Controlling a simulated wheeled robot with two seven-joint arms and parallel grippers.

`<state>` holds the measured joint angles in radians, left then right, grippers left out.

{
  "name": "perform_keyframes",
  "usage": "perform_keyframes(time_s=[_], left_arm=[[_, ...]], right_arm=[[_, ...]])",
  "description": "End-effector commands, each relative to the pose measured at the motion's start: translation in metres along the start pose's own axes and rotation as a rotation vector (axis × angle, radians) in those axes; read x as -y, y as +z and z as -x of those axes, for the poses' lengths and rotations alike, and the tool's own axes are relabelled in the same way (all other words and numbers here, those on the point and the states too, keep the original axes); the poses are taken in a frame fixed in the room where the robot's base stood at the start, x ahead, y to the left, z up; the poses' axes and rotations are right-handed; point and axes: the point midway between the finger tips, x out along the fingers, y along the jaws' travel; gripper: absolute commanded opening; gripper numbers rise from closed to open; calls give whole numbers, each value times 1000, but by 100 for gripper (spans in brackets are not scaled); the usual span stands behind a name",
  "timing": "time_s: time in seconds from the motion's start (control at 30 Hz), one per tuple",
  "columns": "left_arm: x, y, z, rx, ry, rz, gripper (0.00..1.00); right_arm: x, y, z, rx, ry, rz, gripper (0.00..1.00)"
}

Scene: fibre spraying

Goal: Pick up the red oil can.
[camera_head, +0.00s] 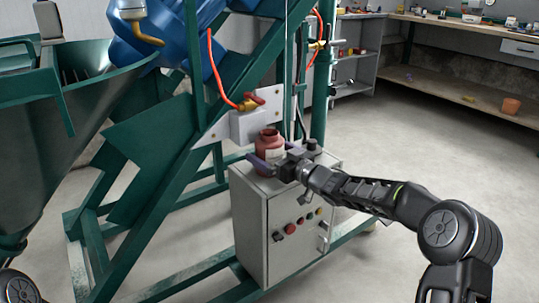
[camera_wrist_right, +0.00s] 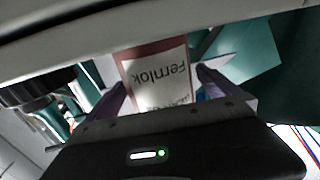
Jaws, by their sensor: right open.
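The red oil can (camera_head: 269,142) stands upright on top of the grey control cabinet (camera_head: 248,208). In the right wrist view the can (camera_wrist_right: 155,78) shows a white label with upside-down "Fernlok" lettering. My right gripper (camera_head: 267,164) comes in from the right, low at the can. Its two purple fingers (camera_wrist_right: 160,88) are open, one on each side of the can in the wrist view. I cannot tell whether either finger touches it. Part of the can's lower body is hidden by the gripper. My left gripper is not in view.
A grey box with a red-handled valve (camera_head: 254,97) sits just behind and above the can. Green frame beams (camera_head: 172,185) stand close on the left, with a green hopper (camera_head: 50,120) beyond. The floor at the right is open, before a workbench (camera_head: 460,75).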

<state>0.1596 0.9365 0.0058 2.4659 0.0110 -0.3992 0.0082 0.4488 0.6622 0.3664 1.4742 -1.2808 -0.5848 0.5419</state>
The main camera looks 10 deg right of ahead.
Motion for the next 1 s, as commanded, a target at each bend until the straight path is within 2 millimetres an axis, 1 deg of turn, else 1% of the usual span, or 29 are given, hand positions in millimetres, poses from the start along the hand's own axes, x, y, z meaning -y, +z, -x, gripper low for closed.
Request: perform_keyframes(time_s=[0.2, 1.0], left_arm=[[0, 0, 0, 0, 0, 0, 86], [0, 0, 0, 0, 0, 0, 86]], right_arm=[[0, 0, 0, 0, 0, 0, 99], [0, 0, 0, 0, 0, 0, 34]])
